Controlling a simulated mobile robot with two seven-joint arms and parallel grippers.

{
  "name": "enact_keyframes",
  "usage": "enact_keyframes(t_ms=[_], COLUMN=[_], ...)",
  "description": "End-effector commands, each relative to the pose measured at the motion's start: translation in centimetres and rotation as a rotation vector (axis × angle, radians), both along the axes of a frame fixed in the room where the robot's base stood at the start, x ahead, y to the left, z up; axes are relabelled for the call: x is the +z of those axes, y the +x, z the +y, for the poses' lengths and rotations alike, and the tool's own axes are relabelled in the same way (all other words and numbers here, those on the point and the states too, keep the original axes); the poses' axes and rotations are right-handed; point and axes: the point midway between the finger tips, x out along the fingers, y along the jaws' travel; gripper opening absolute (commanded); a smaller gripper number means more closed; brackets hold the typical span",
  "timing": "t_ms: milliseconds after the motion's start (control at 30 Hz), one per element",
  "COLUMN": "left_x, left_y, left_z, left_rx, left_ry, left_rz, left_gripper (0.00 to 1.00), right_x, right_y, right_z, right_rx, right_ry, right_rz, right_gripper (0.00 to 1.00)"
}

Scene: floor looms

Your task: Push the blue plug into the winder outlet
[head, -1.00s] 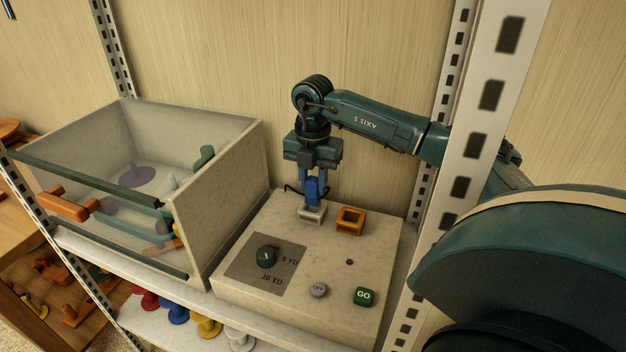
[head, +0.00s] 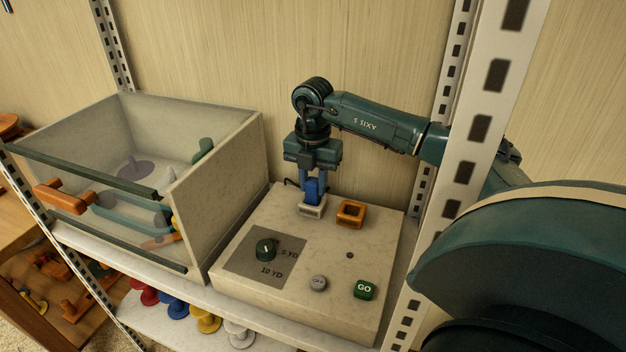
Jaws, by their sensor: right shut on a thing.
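The blue plug (head: 314,191) is upright in the jaws of my right gripper (head: 314,184), which points straight down and is shut on it. The plug's lower end is at the white square socket (head: 312,210) on top of the pale winder box (head: 300,300); how deep it sits is hidden by the socket's rim. A second, orange square socket (head: 351,213) is just to the right and looks empty. A dark cord shows behind the plug, to the left of the gripper. My left gripper is not in view.
The box top also has a dark dial (head: 265,250), a grey OFF button (head: 318,283) and a green GO button (head: 365,289). A clear-fronted bin (head: 230,200) stands close on the left. A perforated shelf post (head: 478,130) rises on the right, in front of my arm.

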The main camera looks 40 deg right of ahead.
Motion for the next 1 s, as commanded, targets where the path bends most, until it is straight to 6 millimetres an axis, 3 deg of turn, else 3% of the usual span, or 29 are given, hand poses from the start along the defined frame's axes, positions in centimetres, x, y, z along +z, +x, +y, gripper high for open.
enact_keyframes(t_ms=[467, 500, 800, 1000], left_x=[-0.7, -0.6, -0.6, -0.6], left_y=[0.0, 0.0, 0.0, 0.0], left_z=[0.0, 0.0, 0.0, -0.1], left_rx=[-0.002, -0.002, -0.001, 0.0], left_ry=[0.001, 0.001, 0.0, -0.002], left_rz=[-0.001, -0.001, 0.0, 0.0], left_gripper=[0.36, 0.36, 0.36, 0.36], right_x=[-1.3, -1.2, -1.2, -1.2], right_y=[0.0, 0.0, 0.0, 0.0], right_z=[0.0, 0.0, 0.0, 0.0], right_rx=[0.0, 0.0, 0.0, 0.0], right_ry=[0.0, 0.0, 0.0, 0.0], right_rz=[0.0, -0.001, -0.001, 0.0], right_gripper=[0.0, 0.28, 0.52, 0.52])
